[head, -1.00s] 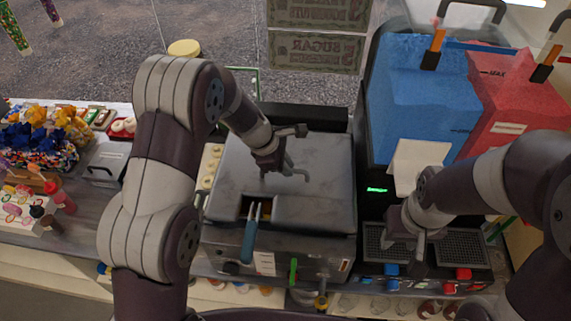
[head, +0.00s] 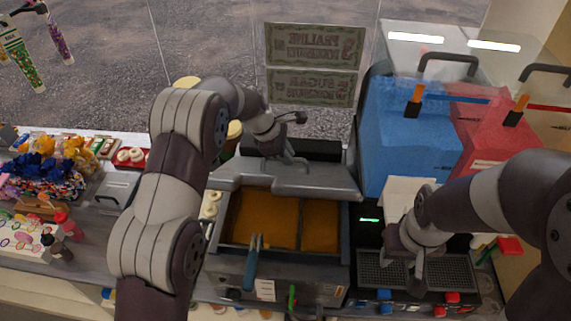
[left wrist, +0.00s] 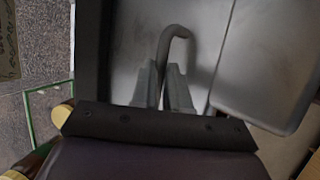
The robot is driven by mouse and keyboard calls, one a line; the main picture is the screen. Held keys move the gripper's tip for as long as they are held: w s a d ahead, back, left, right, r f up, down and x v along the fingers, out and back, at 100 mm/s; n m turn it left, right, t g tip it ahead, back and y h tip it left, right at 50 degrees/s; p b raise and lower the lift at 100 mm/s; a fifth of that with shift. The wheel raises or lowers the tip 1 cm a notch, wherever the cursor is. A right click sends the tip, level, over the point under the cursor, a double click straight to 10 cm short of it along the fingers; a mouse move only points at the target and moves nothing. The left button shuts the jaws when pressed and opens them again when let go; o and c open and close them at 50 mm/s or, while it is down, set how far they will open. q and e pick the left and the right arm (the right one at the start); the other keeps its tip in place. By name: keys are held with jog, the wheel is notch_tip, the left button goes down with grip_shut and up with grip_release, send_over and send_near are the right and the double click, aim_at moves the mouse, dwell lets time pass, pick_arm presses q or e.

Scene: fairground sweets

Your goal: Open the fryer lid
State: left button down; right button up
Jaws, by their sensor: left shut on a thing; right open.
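The fryer (head: 240,270) stands at the middle of the counter with its grey lid (head: 325,180) tilted up at the back. Orange-brown oil (head: 265,218) shows in the open basin, in two parts. My left gripper (head: 290,160) is at the raised lid, shut on the lid's curved handle (left wrist: 180,34), which shows between its fingers in the left wrist view (left wrist: 162,88). A blue-handled tool (head: 251,268) hangs at the fryer's front edge. My right gripper (head: 412,268) is open and empty above the drip grid of the slush machine.
The slush machine with blue (head: 405,135) and red (head: 470,140) tanks stands right of the fryer. Sweets and toppings (head: 50,175) crowd the left counter. A glass pane with two green signs (head: 313,45) is behind the fryer.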

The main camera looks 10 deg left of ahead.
pick_arm(q)
jog(key=shift+w+a, duration=0.1)
jog(key=shift+w, duration=0.15)
jog(key=shift+f, duration=0.1)
jog(key=c, duration=1.5)
grip_release()
jog(key=o, duration=0.4)
jog(key=shift+w, duration=0.15)
jog(key=shift+w+a+f, duration=0.1)
jog(key=shift+w+f, duration=0.1)
jog(key=shift+w, duration=0.25)
jog(key=shift+s+r, duration=0.2)
jog(key=shift+s, duration=0.05)
